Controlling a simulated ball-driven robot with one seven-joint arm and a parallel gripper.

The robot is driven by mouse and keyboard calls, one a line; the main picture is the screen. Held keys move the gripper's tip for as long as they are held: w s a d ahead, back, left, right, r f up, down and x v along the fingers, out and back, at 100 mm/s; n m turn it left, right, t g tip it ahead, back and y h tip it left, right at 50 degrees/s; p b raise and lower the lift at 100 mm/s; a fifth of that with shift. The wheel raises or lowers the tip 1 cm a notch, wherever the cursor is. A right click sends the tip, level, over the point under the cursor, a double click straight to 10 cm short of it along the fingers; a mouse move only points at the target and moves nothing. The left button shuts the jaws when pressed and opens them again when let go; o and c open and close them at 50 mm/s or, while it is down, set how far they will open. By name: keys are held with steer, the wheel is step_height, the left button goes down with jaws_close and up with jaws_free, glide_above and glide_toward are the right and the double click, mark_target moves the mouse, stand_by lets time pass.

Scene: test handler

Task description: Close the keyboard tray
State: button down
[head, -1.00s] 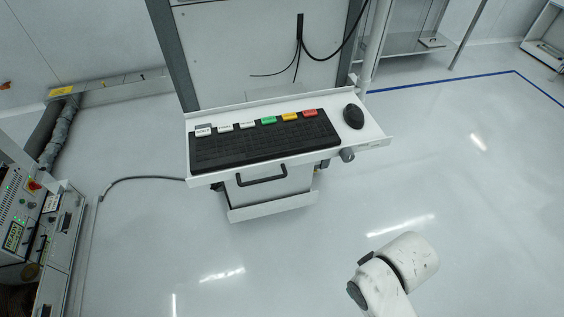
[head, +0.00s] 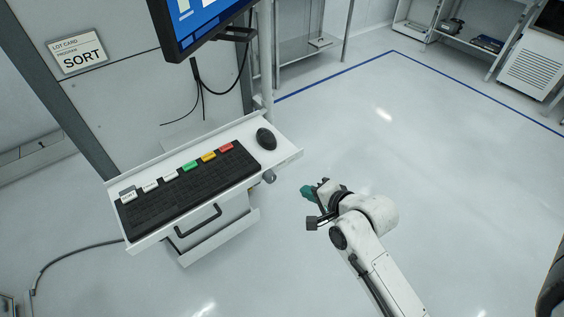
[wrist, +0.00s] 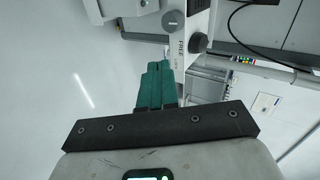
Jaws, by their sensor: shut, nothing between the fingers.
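The white keyboard tray (head: 286,153) sticks out from the cabinet front at the left of the head view. It carries a black keyboard (head: 190,190) with coloured and white keys and a black mouse (head: 266,139). A black bar handle (head: 198,221) is at its front, and a grey round knob (head: 268,177) sits under its right end. My gripper (head: 306,192), with teal fingers, is to the right of the tray and apart from it. In the wrist view the fingers (wrist: 157,82) are together and empty.
A monitor (head: 200,25) hangs above the tray, with black cables below it. A dark cable runs along the floor at lower left. Shelves (head: 470,35) stand at the back right. The floor (head: 400,130) right of the tray is clear, with a blue line.

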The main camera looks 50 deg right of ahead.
steer(key=d+r+m, duration=0.1)
glide_toward(276, 167)
step_height(276, 167, down, 4)
steer(key=w, duration=0.2)
steer(key=w+d+p, duration=0.1)
steer(key=shift+w+r+t, duration=0.25)
steer(key=shift+w+t, duration=0.05)
steer(key=shift+w, duration=0.05)
steer(key=shift+w+d, duration=0.15)
steer(key=shift+w, duration=0.55)
steer(key=w+d+b, duration=0.1)
steer(key=w, duration=0.2)
steer(key=w+d+b, duration=0.1)
steer(key=w, duration=0.3)
steer(key=w+d+b, duration=0.1)
steer(key=w, duration=0.3)
steer(key=shift+w+d+f, duration=0.15)
steer(key=shift+w, duration=0.05)
steer(key=shift+s, duration=0.1)
